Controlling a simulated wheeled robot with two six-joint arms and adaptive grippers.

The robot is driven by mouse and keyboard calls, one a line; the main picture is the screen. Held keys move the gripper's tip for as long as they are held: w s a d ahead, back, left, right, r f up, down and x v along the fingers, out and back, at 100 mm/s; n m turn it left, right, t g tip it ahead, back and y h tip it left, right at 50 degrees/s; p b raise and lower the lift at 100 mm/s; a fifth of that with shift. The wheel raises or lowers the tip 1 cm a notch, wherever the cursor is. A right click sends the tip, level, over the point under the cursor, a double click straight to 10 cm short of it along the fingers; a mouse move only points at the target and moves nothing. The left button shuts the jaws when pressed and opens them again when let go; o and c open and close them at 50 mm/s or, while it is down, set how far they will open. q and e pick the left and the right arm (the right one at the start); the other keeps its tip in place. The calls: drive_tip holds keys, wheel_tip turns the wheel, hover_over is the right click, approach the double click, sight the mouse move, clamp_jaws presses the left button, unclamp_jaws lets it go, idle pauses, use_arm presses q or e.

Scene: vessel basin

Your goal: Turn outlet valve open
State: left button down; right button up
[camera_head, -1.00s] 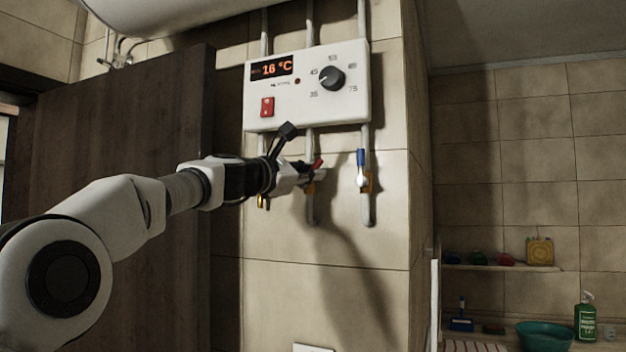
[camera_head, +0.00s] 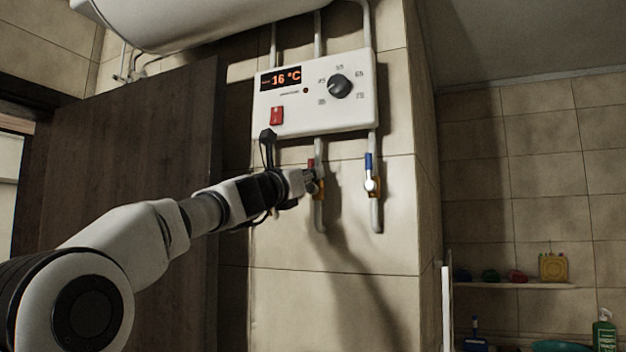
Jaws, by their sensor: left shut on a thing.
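The red-handled valve (camera_head: 311,163) is on the middle pipe below the white heater control box (camera_head: 315,118). Its red handle stands about upright, and its brass-coloured body (camera_head: 320,188) shows partly behind my fingers. My left gripper (camera_head: 312,182) is shut on the red handle, reaching it from the left; the exact grip is small and partly hidden. A blue-handled valve (camera_head: 368,163) is on the pipe to the right, its handle upright and apart from my gripper. My right gripper is not in view.
The control box reads 16 °C and has a red switch (camera_head: 276,115) and a black dial (camera_head: 340,86). The white tank (camera_head: 200,20) is above. A dark door (camera_head: 130,150) is behind my arm. A shelf (camera_head: 520,284) is at right.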

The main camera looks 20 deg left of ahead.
use_arm(q)
drive_tip(key=shift+s+r, duration=0.1)
drive_tip(key=shift+r, duration=0.15)
drive_tip(key=c, duration=1.2)
unclamp_jaws()
drive_tip(key=shift+a, duration=0.1)
drive_tip(key=shift+f, duration=0.15)
drive_tip(key=shift+s+f, duration=0.1)
drive_tip(key=shift+s, duration=0.1)
drive_tip(key=v, duration=0.7)
